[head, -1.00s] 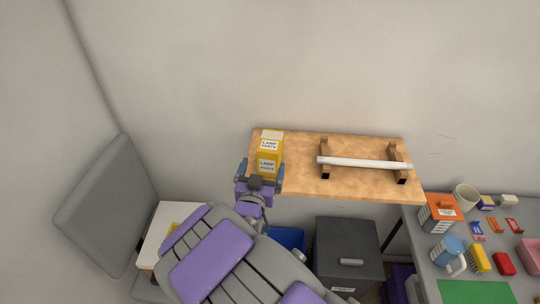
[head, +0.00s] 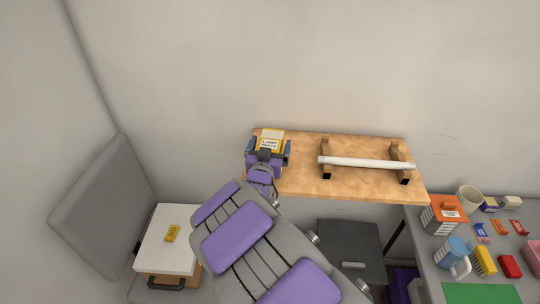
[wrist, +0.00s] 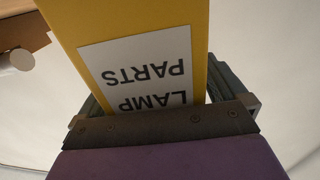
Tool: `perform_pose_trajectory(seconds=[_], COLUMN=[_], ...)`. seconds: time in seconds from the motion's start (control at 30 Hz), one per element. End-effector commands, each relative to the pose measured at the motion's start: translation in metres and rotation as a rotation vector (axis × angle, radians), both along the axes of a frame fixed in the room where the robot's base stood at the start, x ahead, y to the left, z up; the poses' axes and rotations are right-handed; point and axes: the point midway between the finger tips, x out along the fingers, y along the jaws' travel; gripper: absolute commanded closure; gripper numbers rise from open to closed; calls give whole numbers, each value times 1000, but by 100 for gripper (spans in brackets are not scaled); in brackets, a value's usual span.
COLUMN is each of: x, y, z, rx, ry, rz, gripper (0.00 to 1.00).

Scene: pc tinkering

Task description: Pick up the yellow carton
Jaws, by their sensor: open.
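The yellow carton (head: 271,135), with white "LAMP PARTS" labels, stands on the left end of the wooden shelf (head: 290,182). In the head view my gripper (head: 269,148) is in front of it and hides its lower front. In the wrist view the carton (wrist: 225,50) fills the middle, its label facing the camera. My gripper (wrist: 165,92) is open, with one finger on each side of the carton. The lower ends of the fingers and any contact are hidden, so I cannot tell if they touch it.
A white tube (head: 365,163) rests on two wooden brackets on the shelf, right of the carton. A grey desk (head: 440,268) with several small items is at right. A white-topped box (head: 165,250) and grey panel (head: 105,210) stand at left. The wall is close behind.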

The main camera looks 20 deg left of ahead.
Motion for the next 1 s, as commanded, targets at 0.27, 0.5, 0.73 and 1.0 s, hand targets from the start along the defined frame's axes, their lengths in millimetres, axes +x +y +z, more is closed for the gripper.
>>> perform_pose_trajectory(seconds=[0.27,0.5,0.73,1.0], x=[2,2,2,2], y=[1,1,0,0], z=[0,0,-1,-1], rx=[0,-1,-1,-2], ry=[0,1,2,2], rz=[0,0,0,0], gripper=[3,26,48,66])
